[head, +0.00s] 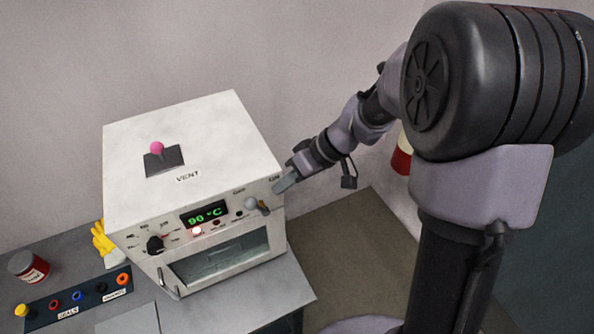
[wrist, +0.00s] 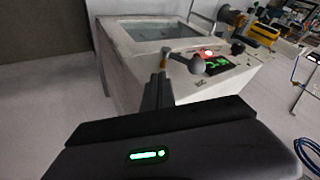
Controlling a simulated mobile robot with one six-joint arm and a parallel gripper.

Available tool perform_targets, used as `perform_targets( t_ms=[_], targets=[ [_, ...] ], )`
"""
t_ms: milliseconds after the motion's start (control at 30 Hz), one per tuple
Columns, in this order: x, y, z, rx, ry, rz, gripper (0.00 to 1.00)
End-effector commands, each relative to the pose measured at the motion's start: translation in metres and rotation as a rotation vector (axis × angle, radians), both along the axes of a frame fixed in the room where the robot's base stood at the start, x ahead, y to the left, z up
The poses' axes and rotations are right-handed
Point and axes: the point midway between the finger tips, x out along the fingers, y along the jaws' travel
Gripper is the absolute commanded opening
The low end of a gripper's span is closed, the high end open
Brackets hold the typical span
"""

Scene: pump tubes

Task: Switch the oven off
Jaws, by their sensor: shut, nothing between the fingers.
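The white oven (head: 190,130) stands on a grey bench. Its green display (head: 205,214) reads 90 °C, and a red lamp (head: 197,231) glows below it. A lever with a grey ball (head: 251,203) sits at the front panel's upper right, with the ball to the left of its brass-coloured pivot. Small labels above it are hard to read. My gripper (head: 287,183) is shut and empty at the oven's right front corner. In the wrist view my gripper (wrist: 159,88) points toward the lever, whose grey ball (wrist: 197,66) lies just right of the fingertips; contact cannot be told.
A black knob (head: 155,245) is on the panel's left, and a pink-balled vent lever (head: 156,148) is on top. The oven door's window (head: 220,258) is below the panel. A jar (head: 28,267), yellow glove (head: 103,238) and seals rack (head: 75,300) are at left.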

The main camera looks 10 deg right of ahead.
Motion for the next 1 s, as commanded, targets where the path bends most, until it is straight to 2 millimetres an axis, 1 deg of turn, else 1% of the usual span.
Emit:
perform_targets(
  t_ms=[33,100,233,367,667,800,867,1000],
  targets=[
    [-0.004,0.008,-0.001,-0.001,0.000,0.004,0.00],
    [-0.009,0.018,0.002,-0.001,-0.001,0.002,0.00],
    [-0.016,0.031,0.003,-0.001,-0.001,0.002,0.00],
    [-0.019,0.035,0.003,-0.002,0.000,0.001,0.00],
    [-0.019,0.036,0.003,-0.007,-0.001,0.001,0.00],
    [-0.021,0.047,-0.002,-0.099,-0.036,0.005,0.00],
    [-0.022,0.050,-0.004,-0.099,-0.032,0.002,0.00],
    [-0.024,0.056,0.000,-0.097,-0.029,0.001,0.00]
  ],
)
